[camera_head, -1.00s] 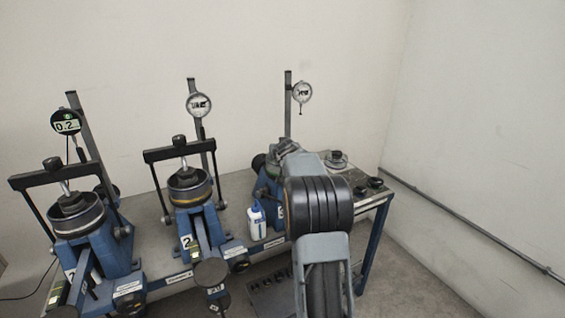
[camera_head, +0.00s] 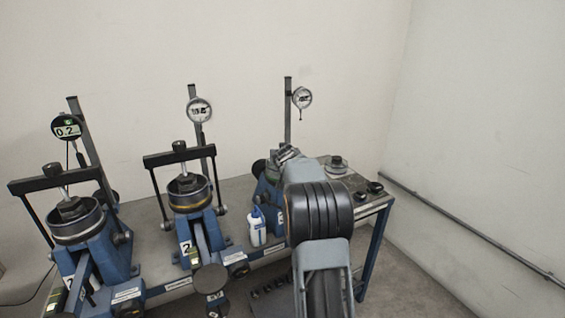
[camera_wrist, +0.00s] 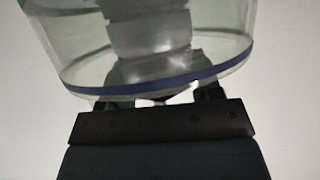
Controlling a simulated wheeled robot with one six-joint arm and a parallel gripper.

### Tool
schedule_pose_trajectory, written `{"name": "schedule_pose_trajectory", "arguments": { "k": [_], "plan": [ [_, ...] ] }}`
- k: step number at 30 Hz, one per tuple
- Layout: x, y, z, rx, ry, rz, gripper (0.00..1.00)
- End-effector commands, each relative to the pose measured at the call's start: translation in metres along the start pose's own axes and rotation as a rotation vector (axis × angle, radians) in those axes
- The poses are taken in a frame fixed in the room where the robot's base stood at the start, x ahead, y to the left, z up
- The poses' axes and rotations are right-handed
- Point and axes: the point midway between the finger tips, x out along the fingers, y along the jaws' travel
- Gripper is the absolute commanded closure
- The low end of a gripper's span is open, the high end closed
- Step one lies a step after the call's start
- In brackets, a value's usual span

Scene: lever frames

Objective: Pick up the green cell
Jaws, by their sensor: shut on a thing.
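In the wrist view my gripper (camera_wrist: 158,95) is shut on a clear-walled round cell (camera_wrist: 85,45) with grey parts inside. A dark blue band runs around its lower edge, and a small bit of green shows at the top left corner. The cell sits right against the jaws, and the fingertips are partly hidden behind its wall. In the head view my gripper (camera_head: 286,153) is at the rightmost blue stand (camera_head: 268,192). My arm hides most of that spot, so I cannot tell whether the cell is clear of the stand.
Two more lever frames with cells stand at the left (camera_head: 76,222) and middle (camera_head: 188,190) of the bench. A white bottle (camera_head: 257,230) stands left of my arm. A dial gauge (camera_head: 302,97) hangs above the right stand. Small round parts (camera_head: 337,164) lie at the bench's right end.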

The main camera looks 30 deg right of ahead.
Motion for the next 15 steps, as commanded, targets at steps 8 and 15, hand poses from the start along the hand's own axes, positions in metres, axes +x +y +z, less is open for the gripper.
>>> {"name": "schedule_pose_trajectory", "arguments": {
  "k": [8,15],
  "plan": [
    [-0.007,0.000,-0.018,0.000,0.008,-0.001,0.98],
    [-0.030,0.004,-0.046,0.002,0.009,0.000,0.98]
  ]
}}
